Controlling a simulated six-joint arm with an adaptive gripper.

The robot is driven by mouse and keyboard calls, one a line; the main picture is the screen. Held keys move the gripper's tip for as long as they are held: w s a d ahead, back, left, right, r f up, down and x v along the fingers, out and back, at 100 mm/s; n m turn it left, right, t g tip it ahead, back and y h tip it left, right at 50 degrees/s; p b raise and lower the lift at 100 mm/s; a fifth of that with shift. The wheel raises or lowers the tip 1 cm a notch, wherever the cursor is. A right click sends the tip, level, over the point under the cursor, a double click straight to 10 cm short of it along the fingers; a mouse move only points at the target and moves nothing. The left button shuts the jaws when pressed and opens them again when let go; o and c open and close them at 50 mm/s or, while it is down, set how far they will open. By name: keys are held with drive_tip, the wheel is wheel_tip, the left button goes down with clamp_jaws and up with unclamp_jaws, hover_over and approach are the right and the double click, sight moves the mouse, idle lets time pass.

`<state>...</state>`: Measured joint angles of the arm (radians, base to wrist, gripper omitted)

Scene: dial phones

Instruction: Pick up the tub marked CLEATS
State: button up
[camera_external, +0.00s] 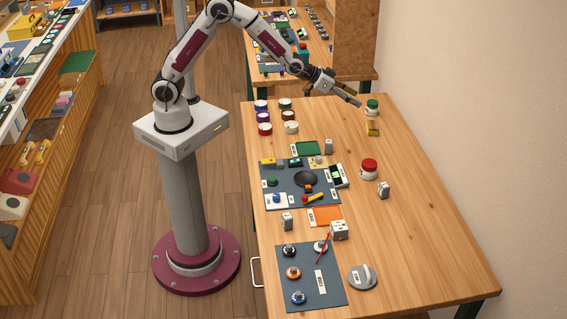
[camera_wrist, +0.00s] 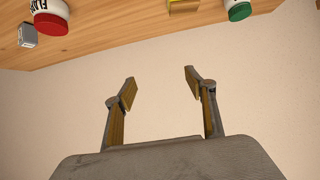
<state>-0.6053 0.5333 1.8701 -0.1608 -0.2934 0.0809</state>
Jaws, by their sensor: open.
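Two lidded white tubs stand on the wooden table. One has a green lid (camera_external: 372,103) and stands near the back right; its lid also shows at the upper right of the wrist view (camera_wrist: 239,12). The other has a red lid (camera_external: 369,164); in the wrist view this red lid (camera_wrist: 52,24) is at the upper left, with a partly cut-off label starting "FLA". I cannot read CLEATS on either tub. My gripper (camera_external: 355,101) is open and empty, above the table just left of the green-lidded tub. In the wrist view its fingers (camera_wrist: 160,76) stand apart against the wall.
A yellow block (camera_external: 373,128) stands just in front of the green-lidded tub. A grey mat (camera_external: 275,196) with several parts, several round pots (camera_external: 264,128) and a lower grey mat (camera_external: 325,295) fill the table's left side. The right front of the table is clear; a wall borders the right.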

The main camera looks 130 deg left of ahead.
drive_tip(key=s+a+f+n+y, duration=0.2)
drive_tip(key=a+f, duration=0.5)
drive_tip(key=a, duration=0.4)
drive_tip(key=n+g+y, duration=0.1)
drive_tip(key=y, duration=0.1)
approach(368, 104)
drive_tip(key=x, duration=0.5)
drive_tip(key=shift+s+f, duration=0.2)
drive_tip(key=shift+f, duration=0.15)
drive_tip(key=shift+w, duration=0.1)
drive_tip(key=shift+x, duration=1.15)
drive_tip(key=shift+a, duration=0.1)
drive_tip(key=shift+r+x, duration=0.15)
drive_tip(key=shift+x, duration=1.1)
drive_tip(key=shift+r+x, duration=0.1)
drive_tip(key=shift+x, duration=1.15)
drive_tip(key=shift+a, duration=0.15)
